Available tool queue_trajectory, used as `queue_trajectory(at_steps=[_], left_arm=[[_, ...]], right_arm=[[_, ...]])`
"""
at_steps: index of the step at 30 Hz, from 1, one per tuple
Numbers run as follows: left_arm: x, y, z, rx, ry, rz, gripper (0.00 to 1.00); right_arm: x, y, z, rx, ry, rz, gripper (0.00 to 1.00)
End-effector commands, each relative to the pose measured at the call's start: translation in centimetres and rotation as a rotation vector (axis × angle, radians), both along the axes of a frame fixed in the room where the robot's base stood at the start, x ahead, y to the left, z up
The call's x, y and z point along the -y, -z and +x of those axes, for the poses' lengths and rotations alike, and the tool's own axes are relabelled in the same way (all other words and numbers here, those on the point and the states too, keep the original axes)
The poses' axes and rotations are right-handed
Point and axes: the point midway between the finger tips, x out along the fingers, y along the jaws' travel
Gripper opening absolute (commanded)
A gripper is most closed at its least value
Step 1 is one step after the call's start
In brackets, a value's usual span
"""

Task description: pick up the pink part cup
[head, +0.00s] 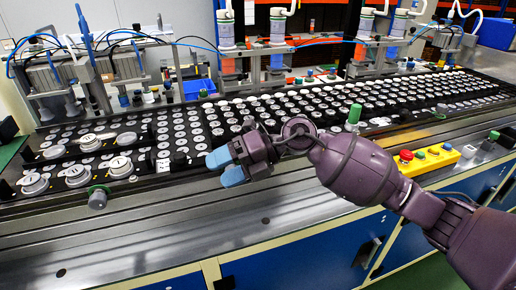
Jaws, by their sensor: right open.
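I cannot make out a pink part cup in the head view. Many small grey and white round parts (330,97) stand in rows on the dark conveyor tray, too small to tell apart by colour. My right gripper (224,167) has light blue fingertips and reaches in from the right, pointing left over the front edge of the line. Its fingertips are apart, with nothing seen between them. The purple wrist and forearm hide some of the tray and front rail behind them. My left gripper does not show.
Larger labelled round parts (120,166) sit at the left. A yellow button box (425,160) stands on the right front ledge. Assembly stations (270,55) rise behind the rows. The metal front ledge (160,230) is mostly clear; blue cabinets (300,257) lie below.

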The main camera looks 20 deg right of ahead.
Motion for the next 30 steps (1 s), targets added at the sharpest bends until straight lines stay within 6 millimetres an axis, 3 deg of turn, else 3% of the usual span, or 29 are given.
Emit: queue_trajectory(at_steps=[7, 15, 22, 30], left_arm=[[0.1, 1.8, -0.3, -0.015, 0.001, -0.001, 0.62], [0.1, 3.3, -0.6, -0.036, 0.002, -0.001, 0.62], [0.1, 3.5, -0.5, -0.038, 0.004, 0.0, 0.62], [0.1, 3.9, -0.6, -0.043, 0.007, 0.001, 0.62]], right_arm=[[4.4, 0.3, 4.7, 0.179, -0.011, -0.538, 0.71], [11.2, -3.2, 9.7, 0.29, 0.159, -0.999, 0.71], [13.3, -4.6, 11.0, 0.311, 0.234, -1.118, 0.71], [13.0, -1.5, 12.3, 0.307, 0.233, -1.118, 0.71]])
